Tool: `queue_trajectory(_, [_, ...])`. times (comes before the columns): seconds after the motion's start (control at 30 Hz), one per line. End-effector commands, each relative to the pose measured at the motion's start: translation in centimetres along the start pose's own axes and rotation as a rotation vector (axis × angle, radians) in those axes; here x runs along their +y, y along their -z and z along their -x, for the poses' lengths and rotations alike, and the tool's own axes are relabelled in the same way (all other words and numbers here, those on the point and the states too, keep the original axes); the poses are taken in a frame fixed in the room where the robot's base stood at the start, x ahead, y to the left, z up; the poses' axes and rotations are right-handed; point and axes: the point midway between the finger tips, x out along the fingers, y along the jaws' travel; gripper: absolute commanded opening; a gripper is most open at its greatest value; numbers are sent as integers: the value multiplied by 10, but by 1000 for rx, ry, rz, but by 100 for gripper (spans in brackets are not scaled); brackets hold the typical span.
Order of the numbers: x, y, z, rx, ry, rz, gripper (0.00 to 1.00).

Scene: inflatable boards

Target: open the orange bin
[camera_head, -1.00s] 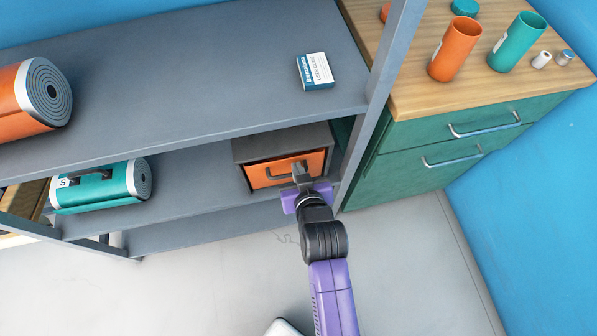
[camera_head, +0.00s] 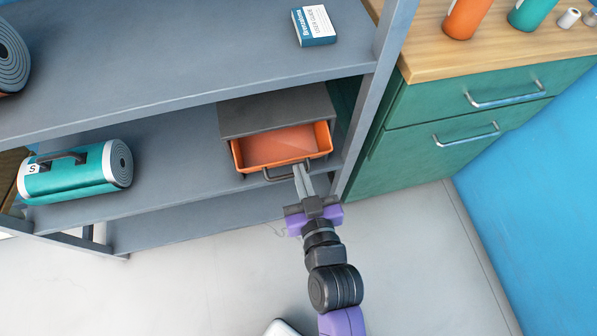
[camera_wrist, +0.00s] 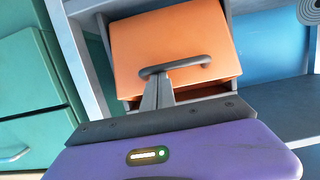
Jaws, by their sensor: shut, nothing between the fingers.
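The orange bin (camera_head: 282,149) is a drawer in a dark grey housing (camera_head: 276,109) on the shelf under the top board. It stands pulled out, and its empty inside shows from above. Its dark handle (camera_head: 278,175) is on the front. In the wrist view the orange front (camera_wrist: 172,45) and the handle (camera_wrist: 176,66) fill the middle. My gripper (camera_head: 302,172) is at the right end of the handle, its fingers together. In the wrist view the fingertips (camera_wrist: 158,80) overlap the left part of the handle. Nothing shows between them.
A teal rolled board (camera_head: 75,172) lies on the same shelf to the left. A blue-and-white box (camera_head: 313,26) stands on the top board. A shelf post (camera_head: 372,100) and a green cabinet (camera_head: 440,125) are close on the right.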

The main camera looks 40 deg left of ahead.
Motion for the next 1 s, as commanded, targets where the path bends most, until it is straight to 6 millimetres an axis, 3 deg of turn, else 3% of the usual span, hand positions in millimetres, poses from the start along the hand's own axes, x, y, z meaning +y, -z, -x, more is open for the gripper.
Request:
queue_trajectory(0.07, [-1,-13,2,31,3,1,0])
queue_trajectory(1.0, [0,-20,14,31,1,0,0])
